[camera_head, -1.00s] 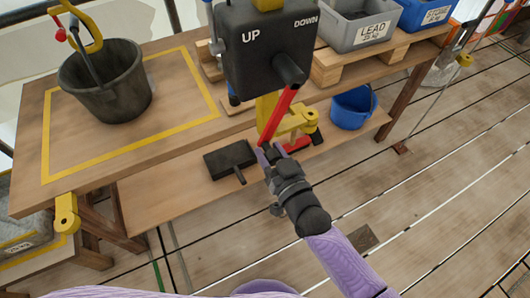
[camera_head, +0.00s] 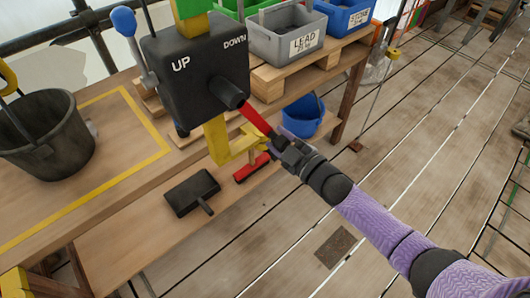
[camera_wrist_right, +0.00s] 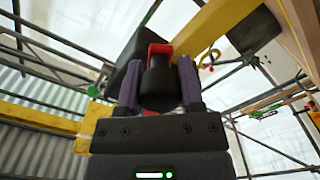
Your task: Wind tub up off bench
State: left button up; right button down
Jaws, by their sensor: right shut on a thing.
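The dark grey tub (camera_head: 45,135) is at the left of the head view, at the yellow outlined square on the bench (camera_head: 120,185). A yellow hook (camera_head: 8,78) shows above it, cut by the picture edge. Whether its base touches the bench is unclear. The black winch box (camera_head: 190,70), marked UP and DOWN, has a red crank arm (camera_head: 255,117) pointing down and right from its hub. My right gripper (camera_head: 279,143) is shut on the crank's handle; the black grip (camera_wrist_right: 157,88) sits between its fingers in the right wrist view. My left gripper is not in view.
Grey LEAD (camera_head: 288,35) and blue STONE (camera_head: 345,18) bins stand on pallets at the back. A blue bucket (camera_head: 303,118), a black brush-like tool (camera_head: 192,190) and a red-headed tool (camera_head: 250,168) are on the lower shelf. The plank floor at right is mostly clear.

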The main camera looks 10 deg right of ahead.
jog(key=w+d+r+n+p, duration=0.4)
jog(key=d+r+n, duration=0.3)
jog(key=r+n, duration=0.3)
jog(key=s+a+r+n+p, duration=0.1)
jog(key=a+r+n+p, duration=0.2)
jog(key=r+n+p, duration=0.6)
jog(key=shift+s+r+n, duration=0.35)
jog(key=shift+r+n, duration=0.25)
jog(key=shift+r, duration=2.15)
jog(key=shift+a, duration=0.1)
jog(key=shift+c, duration=2.4)
grip_release()
jog(key=shift+o, duration=1.3)
